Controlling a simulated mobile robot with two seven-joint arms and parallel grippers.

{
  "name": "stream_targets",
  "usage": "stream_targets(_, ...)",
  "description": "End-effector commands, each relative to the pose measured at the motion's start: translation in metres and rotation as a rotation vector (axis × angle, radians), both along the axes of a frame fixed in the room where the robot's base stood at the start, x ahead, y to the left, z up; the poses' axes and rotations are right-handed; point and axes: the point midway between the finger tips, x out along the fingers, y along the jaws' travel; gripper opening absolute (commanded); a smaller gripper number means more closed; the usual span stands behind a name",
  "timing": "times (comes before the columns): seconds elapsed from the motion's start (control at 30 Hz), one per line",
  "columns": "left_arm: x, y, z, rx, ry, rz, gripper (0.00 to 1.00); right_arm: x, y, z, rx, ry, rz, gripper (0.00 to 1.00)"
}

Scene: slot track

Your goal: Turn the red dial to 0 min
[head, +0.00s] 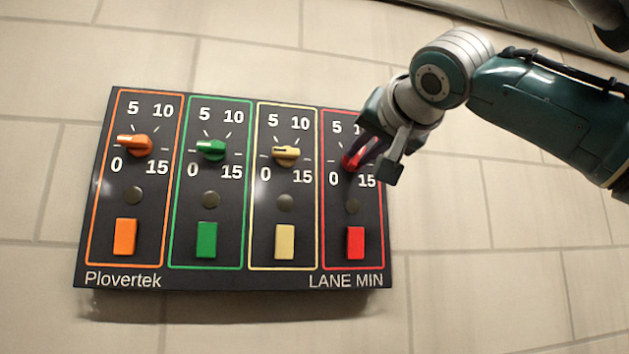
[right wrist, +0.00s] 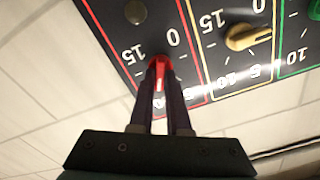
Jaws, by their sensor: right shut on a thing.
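The red dial (head: 350,161) is on the rightmost, red-outlined panel of the black control board, among the marks 0, 5, 10 and 15. My right gripper (head: 362,153) reaches it from the upper right and partly hides the dial and its marks. In the right wrist view, the two dark fingers of the gripper (right wrist: 161,88) are shut on the red dial (right wrist: 160,70), one on each side. A pale line runs along the dial; I cannot tell for sure which mark it points at. My left gripper is not in view.
Orange (head: 135,145), green (head: 211,149) and yellow (head: 286,154) dials sit in the panels to the left. Below the red dial are a dark round lamp (head: 352,206) and a red button (head: 356,243). The tiled wall (head: 480,290) around the board is bare.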

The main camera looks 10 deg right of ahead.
Motion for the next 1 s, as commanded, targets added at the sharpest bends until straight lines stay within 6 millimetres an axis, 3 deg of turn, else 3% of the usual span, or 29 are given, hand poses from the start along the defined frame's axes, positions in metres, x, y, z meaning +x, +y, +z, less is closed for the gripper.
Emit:
stream_targets(0.27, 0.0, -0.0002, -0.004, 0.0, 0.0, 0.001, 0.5, 0.0009, 0.0003, -0.0018, -0.153, -0.003, -0.001, 0.0)
stream_targets(1.0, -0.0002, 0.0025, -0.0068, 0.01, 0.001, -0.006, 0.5, 0.0009, 0.0022, -0.0003, -0.848, -0.028, -0.002, 0.0)
